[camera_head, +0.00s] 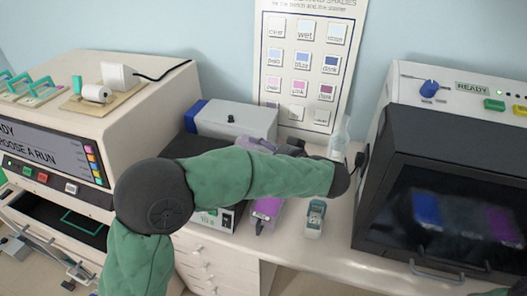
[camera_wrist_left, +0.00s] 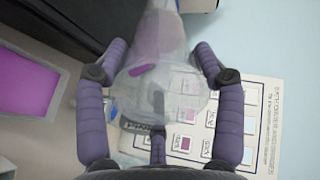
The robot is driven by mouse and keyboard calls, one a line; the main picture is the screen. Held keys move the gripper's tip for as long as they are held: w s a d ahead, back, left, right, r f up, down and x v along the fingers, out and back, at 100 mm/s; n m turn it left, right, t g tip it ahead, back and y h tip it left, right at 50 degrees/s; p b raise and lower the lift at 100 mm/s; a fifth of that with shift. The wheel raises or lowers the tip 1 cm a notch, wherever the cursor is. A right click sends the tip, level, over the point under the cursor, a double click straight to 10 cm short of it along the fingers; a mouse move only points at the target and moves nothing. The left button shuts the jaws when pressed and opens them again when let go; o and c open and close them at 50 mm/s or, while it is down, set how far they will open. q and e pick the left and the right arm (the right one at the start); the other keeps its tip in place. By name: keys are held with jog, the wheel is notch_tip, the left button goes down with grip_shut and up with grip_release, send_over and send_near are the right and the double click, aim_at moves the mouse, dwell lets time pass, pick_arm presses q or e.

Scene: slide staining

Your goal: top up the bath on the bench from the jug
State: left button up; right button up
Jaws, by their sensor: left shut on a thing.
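The bath (camera_head: 268,208) is a shallow tray of purple liquid on the bench, partly hidden behind my left forearm. In the left wrist view the bath (camera_wrist_left: 25,88) lies at the left, apart from the jug. My left gripper (camera_head: 272,147) has purple fingers and shows just above the forearm. In the left wrist view its fingers are closed around the clear jug (camera_wrist_left: 178,100), which has some purple liquid inside. In the head view I cannot make out the held jug, and its tilt is unclear. My right gripper is out of view.
A clear bottle (camera_head: 340,138) stands behind my wrist. A small green-and-white bottle (camera_head: 315,218) stands right of the bath. A dark-fronted machine (camera_head: 440,190) bounds the right, a beige instrument (camera_head: 90,130) the left. A grey box with a blue end (camera_head: 232,122) is behind.

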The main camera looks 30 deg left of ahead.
pick_arm(q)
jog(key=shift+a+r+h+p, duration=0.15)
jog(key=shift+r+h+p, duration=0.35)
jog(key=shift+h+p, duration=0.3)
jog(key=shift+a+r+g+h+p, duration=0.15)
jog(key=shift+g+h+p, duration=0.15)
jog(key=shift+p, duration=0.2)
jog(key=shift+w, duration=0.1)
